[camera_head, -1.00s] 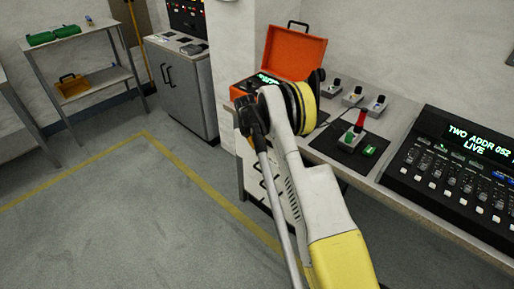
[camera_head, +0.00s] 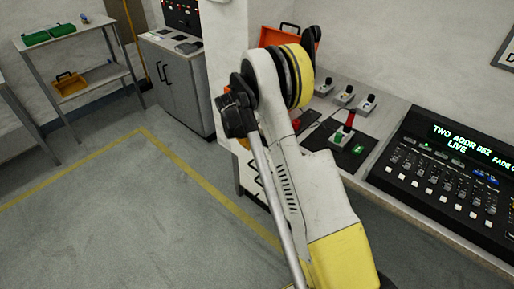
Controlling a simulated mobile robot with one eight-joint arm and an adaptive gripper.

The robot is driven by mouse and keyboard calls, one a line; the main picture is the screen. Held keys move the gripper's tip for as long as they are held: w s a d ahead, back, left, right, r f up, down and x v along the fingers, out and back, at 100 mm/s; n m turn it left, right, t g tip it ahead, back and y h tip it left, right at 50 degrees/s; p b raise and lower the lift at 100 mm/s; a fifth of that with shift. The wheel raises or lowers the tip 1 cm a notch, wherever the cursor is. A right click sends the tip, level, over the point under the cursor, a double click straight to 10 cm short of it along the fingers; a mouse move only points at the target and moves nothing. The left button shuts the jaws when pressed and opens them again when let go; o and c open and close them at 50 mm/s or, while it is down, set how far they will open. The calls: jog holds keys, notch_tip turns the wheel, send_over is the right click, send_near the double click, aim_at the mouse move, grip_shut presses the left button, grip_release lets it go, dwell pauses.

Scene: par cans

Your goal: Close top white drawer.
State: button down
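A white drawer unit (camera_head: 244,163) with dark handles stands under the near end of the counter, left of my arm. My raised arm covers much of its front, so I cannot tell how far the top drawer is out. My white and yellow arm fills the middle of the view, with its upper joint in front of the counter's left end. My gripper cannot be made out; no fingertips show.
The counter (camera_head: 395,118) holds a lighting console (camera_head: 450,165), a dark pad with a red-handled joystick (camera_head: 343,130), and an orange case (camera_head: 272,37) partly behind my arm. A grey cabinet (camera_head: 185,90) and shelf (camera_head: 95,75) stand left. Floor at left is clear.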

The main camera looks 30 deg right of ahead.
jog(key=s, duration=0.5)
jog(key=shift+h, duration=0.4)
jog(key=d+f+b, duration=0.1)
jog(key=d+f, duration=0.1)
jog(key=f, duration=0.1)
jog(key=w+d+f+b, duration=0.1)
jog(key=d+f+b, duration=0.1)
jog(key=d+f, duration=0.1)
jog(key=w+d+f+b, duration=0.1)
jog(key=d+f, duration=0.1)
jog(key=f, duration=0.1)
jog(key=shift+d+b, duration=0.35)
jog(key=d, duration=0.1)
jog(key=w+d, duration=0.1)
jog(key=d, duration=0.3)
jog(key=shift+w+d, duration=0.1)
jog(key=shift+w, duration=0.25)
